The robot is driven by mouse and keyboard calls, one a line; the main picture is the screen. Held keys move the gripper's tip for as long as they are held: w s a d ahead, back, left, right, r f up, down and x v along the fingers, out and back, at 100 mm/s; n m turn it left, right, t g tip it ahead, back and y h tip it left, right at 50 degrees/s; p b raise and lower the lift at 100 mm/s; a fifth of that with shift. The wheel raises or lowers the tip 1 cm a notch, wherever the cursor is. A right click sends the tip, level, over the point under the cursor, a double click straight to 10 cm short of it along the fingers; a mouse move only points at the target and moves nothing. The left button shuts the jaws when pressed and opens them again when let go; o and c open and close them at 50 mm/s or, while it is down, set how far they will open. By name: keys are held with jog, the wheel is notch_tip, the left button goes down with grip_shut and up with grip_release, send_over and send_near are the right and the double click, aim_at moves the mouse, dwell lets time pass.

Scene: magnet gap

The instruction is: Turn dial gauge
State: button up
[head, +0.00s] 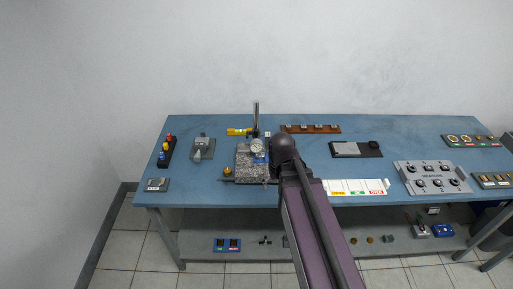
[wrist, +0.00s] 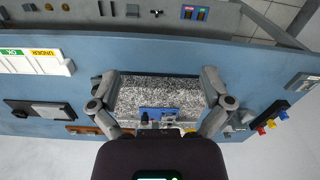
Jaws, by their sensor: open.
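The dial gauge (head: 257,146) has a round white face and sits on a post above a speckled granite base (head: 244,165) in the head view. A small blue part (head: 259,157) is just below the face. In the wrist view the granite base (wrist: 180,97) lies between the two fingers of my gripper (wrist: 160,76), which are spread wide and hold nothing. The blue part (wrist: 160,113) shows near the palm. The gauge face cannot be made out there. In the head view my arm's dark end is just right of the gauge and hides most of my gripper.
A brass knob (head: 227,171) is left of the base, and a grey fixture (head: 202,148) is further left. A labelled white tray (head: 355,187) and a grey control box (head: 432,177) are to the right. The blue bench (head: 320,150) has bare patches between them.

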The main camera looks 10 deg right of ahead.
jog(key=m+y+p, duration=0.2)
jog(key=p, duration=0.5)
send_near(258, 143)
jog(key=r, duration=0.1)
jog(key=shift+s+b, duration=0.1)
jog(key=shift+b, duration=0.2)
jog(key=shift+f, duration=0.25)
jog(key=f+b, duration=0.4)
jog(key=a+f+b, duration=0.1)
jog(key=f+b, duration=0.3)
jog(key=b, duration=0.1)
jog(key=a+f+b, duration=0.1)
jog(key=f+b, duration=0.3)
jog(key=f, duration=0.1)
jog(key=shift+w+a+b, duration=0.2)
jog(key=shift+a+b, duration=0.05)
jog(key=shift+b, duration=0.05)
jog(key=c, duration=0.9)
